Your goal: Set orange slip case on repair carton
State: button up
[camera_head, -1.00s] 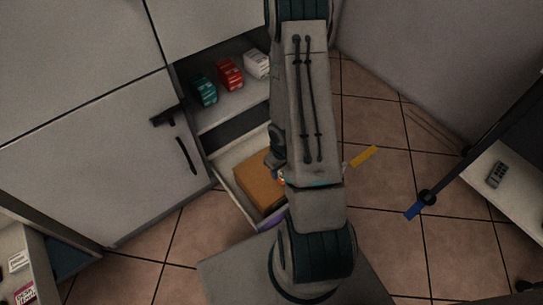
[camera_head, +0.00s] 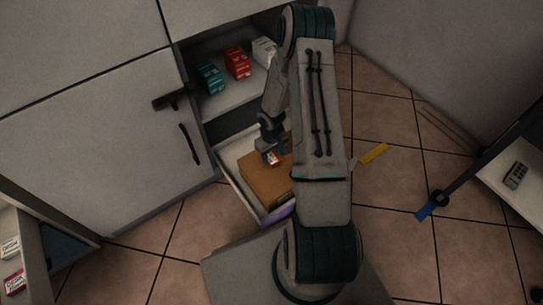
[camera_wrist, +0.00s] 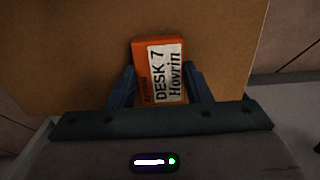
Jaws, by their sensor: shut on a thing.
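The orange slip case (camera_wrist: 141,68) has a white label reading "DESK 7 Hovrin". It is held between the two blue fingers of my gripper (camera_wrist: 160,88) in the wrist view. Behind it, the brown repair carton (camera_wrist: 75,50) fills most of the wrist view. In the head view the carton (camera_head: 266,183) lies in an open drawer, and my gripper (camera_head: 271,158) is over its far part with a small bit of the case (camera_head: 273,158) showing. I cannot tell whether the case touches the carton.
The open drawer (camera_head: 238,189) has pale walls around the carton. Teal (camera_head: 209,78), red (camera_head: 237,62) and white (camera_head: 264,50) boxes stand on the shelf above. A yellow strip (camera_head: 374,153) lies on the tiled floor at right. A cabinet door (camera_head: 95,140) stands left.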

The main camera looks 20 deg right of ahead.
jog(key=shift+f, duration=0.1)
jog(key=shift+f, duration=0.15)
jog(key=o, duration=1)
jog(key=shift+c, duration=0.2)
